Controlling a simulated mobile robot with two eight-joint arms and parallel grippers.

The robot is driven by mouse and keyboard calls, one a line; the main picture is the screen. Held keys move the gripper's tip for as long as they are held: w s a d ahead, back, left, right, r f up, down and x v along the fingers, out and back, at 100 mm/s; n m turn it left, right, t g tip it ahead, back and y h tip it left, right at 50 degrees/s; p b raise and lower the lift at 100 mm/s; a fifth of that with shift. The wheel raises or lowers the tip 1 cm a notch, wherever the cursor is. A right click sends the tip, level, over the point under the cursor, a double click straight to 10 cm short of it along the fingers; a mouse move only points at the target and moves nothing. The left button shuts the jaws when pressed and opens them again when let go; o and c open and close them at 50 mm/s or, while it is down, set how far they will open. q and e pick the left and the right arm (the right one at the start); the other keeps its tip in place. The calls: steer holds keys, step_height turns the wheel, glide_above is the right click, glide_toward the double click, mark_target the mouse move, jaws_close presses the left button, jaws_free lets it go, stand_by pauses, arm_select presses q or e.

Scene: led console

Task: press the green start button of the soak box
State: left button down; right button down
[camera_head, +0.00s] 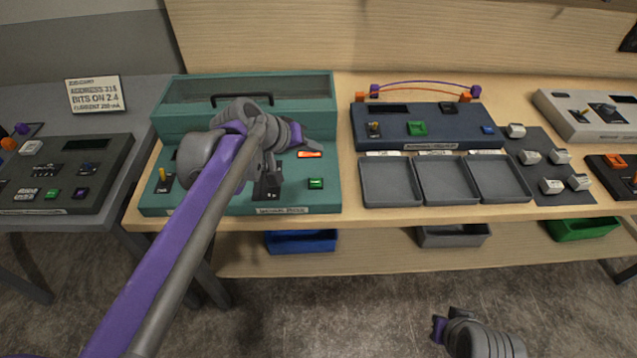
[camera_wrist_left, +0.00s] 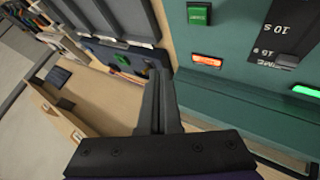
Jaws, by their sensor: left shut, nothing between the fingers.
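The soak box (camera_head: 240,201) is a teal console with a clear-lidded trough behind its panel. Its green start button (camera_head: 316,183) is at the right of the panel and also shows at the top of the left wrist view (camera_wrist_left: 198,14). An orange-red lit display (camera_head: 310,154) sits behind the button. My left gripper (camera_head: 317,145) is shut and empty above the panel's back right, apart from the button. Its closed fingers show in the left wrist view (camera_wrist_left: 159,72). My right gripper (camera_head: 446,325) is partly visible at the bottom; its fingers cannot be made out.
A yellow switch (camera_head: 162,176) stands on the panel's left. A blue console (camera_head: 437,135) with its own green button and grey trays (camera_head: 445,188) stand to the right. A dark console (camera_head: 95,163) sits on the left table. My left arm covers part of the soak box.

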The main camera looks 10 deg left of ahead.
arm_select(q)
steer(key=shift+a, duration=0.1)
steer(key=shift+f, duration=0.1)
steer(key=b, duration=0.5)
glide_above(313, 185)
step_height(313, 185, down, 8)
steer(key=shift+s+r, duration=0.1)
steer(key=shift+r, duration=0.15)
steer(key=shift+f+b, duration=0.4)
steer(key=shift+f, duration=0.15)
steer(key=shift+f, duration=0.15)
stand_by(1.2)
steer(key=shift+f, duration=0.3)
steer(key=shift+f+b, duration=0.35)
steer(key=shift+f, duration=0.05)
stand_by(0.6)
steer(key=shift+r, duration=0.15)
steer(key=shift+r+p, duration=0.7)
steer(key=shift+p, duration=0.05)
